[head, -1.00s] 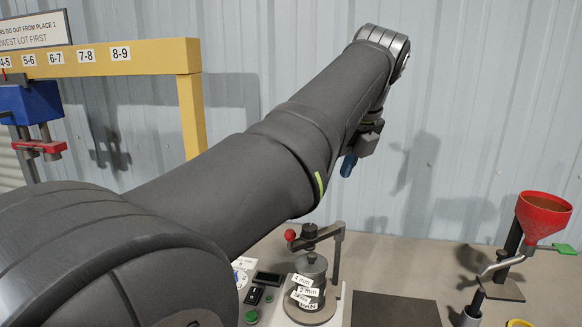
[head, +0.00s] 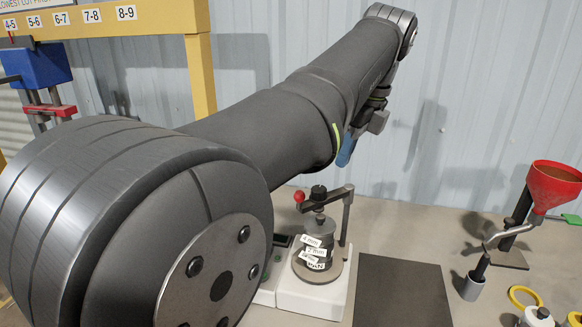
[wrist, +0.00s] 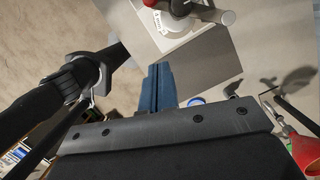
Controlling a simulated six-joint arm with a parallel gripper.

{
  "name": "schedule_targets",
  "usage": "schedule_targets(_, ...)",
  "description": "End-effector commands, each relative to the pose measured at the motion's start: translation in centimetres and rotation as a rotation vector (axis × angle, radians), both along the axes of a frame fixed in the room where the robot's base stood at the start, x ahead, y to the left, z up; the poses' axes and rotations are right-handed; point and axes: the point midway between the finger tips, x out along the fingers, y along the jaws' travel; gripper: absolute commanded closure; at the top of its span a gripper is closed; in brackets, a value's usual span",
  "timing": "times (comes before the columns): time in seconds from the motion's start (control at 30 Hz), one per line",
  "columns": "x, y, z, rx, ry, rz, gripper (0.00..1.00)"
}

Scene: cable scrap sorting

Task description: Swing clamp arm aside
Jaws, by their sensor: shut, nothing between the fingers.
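The clamp arm (head: 331,198) is a dark bar lying across the top of a grey sieve stack (head: 318,234). It has a red ball knob (head: 299,196) at its left end and a post (head: 346,220) at its right. Labels reading "4 mm", "2 mm" and "PAN" are on the stack. My gripper (head: 345,151) has blue fingers pointing down, above and apart from the clamp arm, with no contact visible. In the wrist view, my gripper (wrist: 159,72) has its fingers together and empty. The stack's white base (wrist: 200,35) and the red knob (wrist: 150,3) show at the top there.
A dark mat (head: 402,290) lies right of the sieve machine. A red funnel (head: 553,188) on a stand and a yellow ring (head: 525,297) are farther right. A yellow frame (head: 200,72) and a blue device (head: 38,66) stand at left. My arm hides part of the bench.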

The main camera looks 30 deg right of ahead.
Motion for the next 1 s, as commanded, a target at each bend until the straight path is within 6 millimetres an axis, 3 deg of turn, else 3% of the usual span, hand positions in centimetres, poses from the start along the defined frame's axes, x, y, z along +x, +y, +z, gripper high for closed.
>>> schedule_targets(0.17,0.5,0.3,-2.3,0.003,0.003,0.002,1.0)
schedule_targets(0.53,2.2,1.2,-9.8,0.002,0.002,0.002,1.0)
schedule_targets(0.73,4.6,2.4,-10.0,0.0,0.0,0.002,1.0)
schedule_targets(1.0,5.5,2.8,-10.2,-0.001,0.0,-0.001,1.0)
